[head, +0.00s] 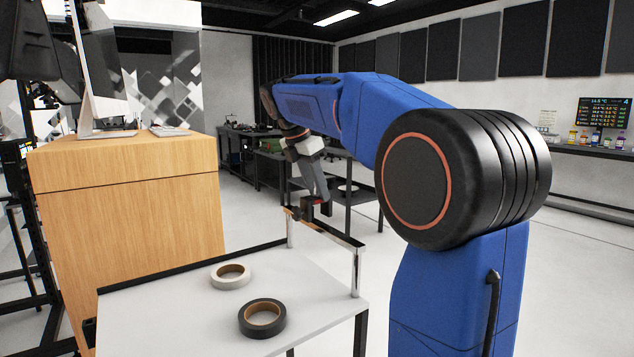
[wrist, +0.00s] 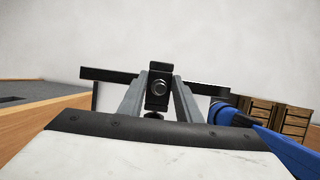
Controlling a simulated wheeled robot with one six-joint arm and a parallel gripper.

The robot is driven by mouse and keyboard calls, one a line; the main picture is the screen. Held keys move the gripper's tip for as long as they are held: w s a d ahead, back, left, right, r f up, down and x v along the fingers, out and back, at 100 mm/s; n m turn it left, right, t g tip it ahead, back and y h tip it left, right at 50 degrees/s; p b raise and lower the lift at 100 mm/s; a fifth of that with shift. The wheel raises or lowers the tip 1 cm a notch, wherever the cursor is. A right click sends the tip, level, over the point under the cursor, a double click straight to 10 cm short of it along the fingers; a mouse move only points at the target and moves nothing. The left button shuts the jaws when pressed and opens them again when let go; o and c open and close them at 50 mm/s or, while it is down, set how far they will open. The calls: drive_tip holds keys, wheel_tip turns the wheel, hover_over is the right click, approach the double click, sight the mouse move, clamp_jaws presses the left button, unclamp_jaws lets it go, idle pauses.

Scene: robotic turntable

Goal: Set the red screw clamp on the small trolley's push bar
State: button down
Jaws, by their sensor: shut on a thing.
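My gripper (head: 314,198) is shut on the red screw clamp (head: 325,208), at the far end of the push bar (head: 335,234). In the wrist view the clamp (wrist: 158,90) shows as a dark block with a round screw end, between the two grey fingers. A dark horizontal bar (wrist: 108,75) passes behind it there. The push bar stands on bright posts at the right edge of the small trolley (head: 150,315). The clamp is at or just above the bar; I cannot tell whether its jaw is around it or touching.
A white tape roll (head: 230,282) and a black tape roll (head: 246,328) lie on the trolley's white top. A wooden cabinet (head: 140,215) stands at the left, close to the trolley. A dark table (head: 350,190) stands behind the gripper. Open floor lies to the right.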

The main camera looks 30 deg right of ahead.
drive_tip(key=shift+f, duration=2.8)
drive_tip(key=c, duration=1.2)
unclamp_jaws()
drive_tip(key=v, duration=1.7)
drive_tip(key=shift+r, duration=0.25)
drive_tip(key=shift+s+f, duration=0.1)
drive_tip(key=s+a+f+m+t+y, duration=0.1)
drive_tip(key=s+a+f+m, duration=0.2)
drive_tip(key=s+f+m, duration=0.3)
drive_tip(key=s+a+f+m+t+y, duration=0.2)
drive_tip(key=s+f+m, duration=0.4)
drive_tip(key=s+f, duration=0.7)
drive_tip(key=s+a+f+m+t+y, duration=0.1)
drive_tip(key=s+a+f+m, duration=0.3)
drive_tip(key=s+f, duration=0.6)
wheel_tip(320, 180, down, 8)
drive_tip(key=m, duration=0.2)
drive_tip(key=shift+s+r+m+t+y, duration=0.25)
drive_tip(key=shift+s+m+t+y, duration=0.05)
drive_tip(key=shift+s, duration=0.05)
